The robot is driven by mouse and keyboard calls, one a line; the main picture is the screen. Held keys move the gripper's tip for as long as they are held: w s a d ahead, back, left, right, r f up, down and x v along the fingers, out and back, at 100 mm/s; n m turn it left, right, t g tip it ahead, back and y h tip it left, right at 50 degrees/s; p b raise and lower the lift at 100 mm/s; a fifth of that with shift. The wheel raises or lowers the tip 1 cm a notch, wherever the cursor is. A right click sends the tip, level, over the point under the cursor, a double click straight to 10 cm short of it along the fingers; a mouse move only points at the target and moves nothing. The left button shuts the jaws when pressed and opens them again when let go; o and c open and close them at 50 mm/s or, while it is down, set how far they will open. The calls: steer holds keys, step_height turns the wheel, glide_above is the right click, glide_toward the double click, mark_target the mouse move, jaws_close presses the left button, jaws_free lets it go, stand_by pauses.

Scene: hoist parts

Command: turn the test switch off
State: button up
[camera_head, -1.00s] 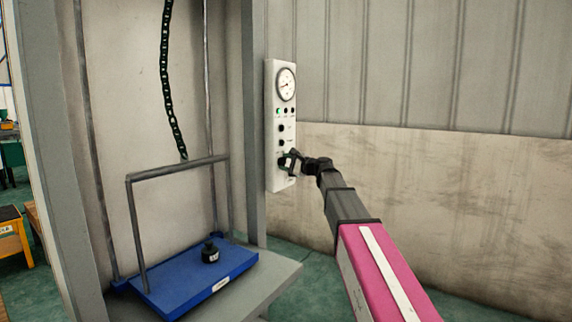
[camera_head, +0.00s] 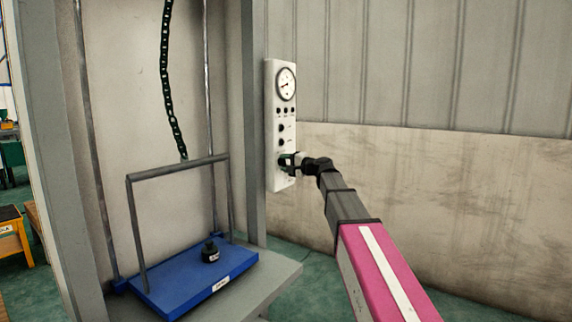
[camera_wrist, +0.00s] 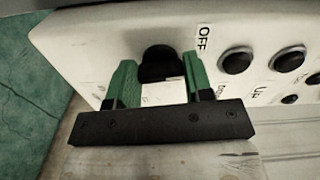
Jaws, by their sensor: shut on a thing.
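The white control panel (camera_head: 280,120) is fixed upright on the grey post. The test switch, a black knob (camera_wrist: 158,60), is at its lower end in the wrist view, with an "OFF" label (camera_wrist: 203,40) beside it. My gripper (camera_wrist: 160,80) has its green fingers on both sides of the knob and is shut on it. In the head view my gripper (camera_head: 288,160) is level at the lowest control and hides most of it. The small lamps (camera_head: 285,110) under the dial all look dark.
A round gauge (camera_head: 286,84) tops the panel, with black buttons (camera_wrist: 236,61) between it and the switch. To the left, a blue platform (camera_head: 185,285) holds a small black weight (camera_head: 210,250), with a chain (camera_head: 168,90) hanging above. The wall lies behind my arm.

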steer(key=shift+f+n, duration=0.1)
steer(key=shift+n, duration=2.2)
steer(key=o, duration=0.9)
steer(key=v, duration=1.1)
